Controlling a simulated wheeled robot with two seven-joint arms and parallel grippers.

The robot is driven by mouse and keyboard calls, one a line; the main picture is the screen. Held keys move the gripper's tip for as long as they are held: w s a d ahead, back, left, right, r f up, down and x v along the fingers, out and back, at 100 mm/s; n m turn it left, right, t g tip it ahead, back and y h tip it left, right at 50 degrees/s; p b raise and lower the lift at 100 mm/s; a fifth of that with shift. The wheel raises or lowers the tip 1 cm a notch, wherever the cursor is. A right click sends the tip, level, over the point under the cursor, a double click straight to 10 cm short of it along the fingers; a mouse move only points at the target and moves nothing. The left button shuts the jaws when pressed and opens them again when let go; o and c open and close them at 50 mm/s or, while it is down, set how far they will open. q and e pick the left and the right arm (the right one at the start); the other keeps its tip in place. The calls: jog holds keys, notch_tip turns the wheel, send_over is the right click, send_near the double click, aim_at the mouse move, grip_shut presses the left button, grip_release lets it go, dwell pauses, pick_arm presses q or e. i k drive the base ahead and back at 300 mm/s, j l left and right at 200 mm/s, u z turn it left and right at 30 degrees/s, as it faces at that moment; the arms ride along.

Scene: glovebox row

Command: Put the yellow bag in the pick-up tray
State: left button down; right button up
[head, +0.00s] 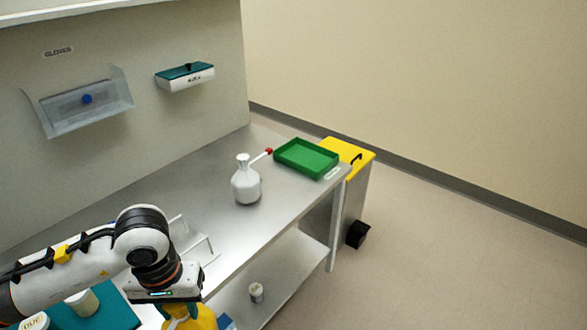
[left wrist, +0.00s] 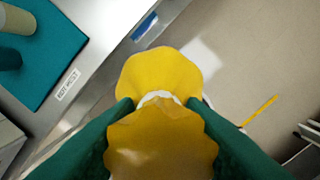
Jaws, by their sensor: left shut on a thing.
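The yellow bag (head: 196,318) hangs under my left arm at the bottom of the head view, partly cut off by the picture edge. In the left wrist view the yellow bag (left wrist: 160,75) is pinched at its white-tied neck between the dark green fingers of my left gripper (left wrist: 159,102). The gripper is shut on it, out past the bench's front edge with floor beneath. A green tray (head: 307,160), which looks like the pick-up tray, sits empty at the far end of the steel bench. My right gripper is not in view.
A white wash bottle (head: 246,185) with a red-tipped spout stands on the bench (head: 205,175) before the tray. A clear rack (head: 190,240) is near my arm. A teal mat (head: 95,310) holds containers. A yellow-lidded bin (head: 352,150) stands beyond the bench end.

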aim_at(300, 157)
jog(key=i+l+z, duration=0.3)
jog(key=i, duration=0.7)
jog(key=i+z, duration=0.3)
jog(key=i, duration=0.7)
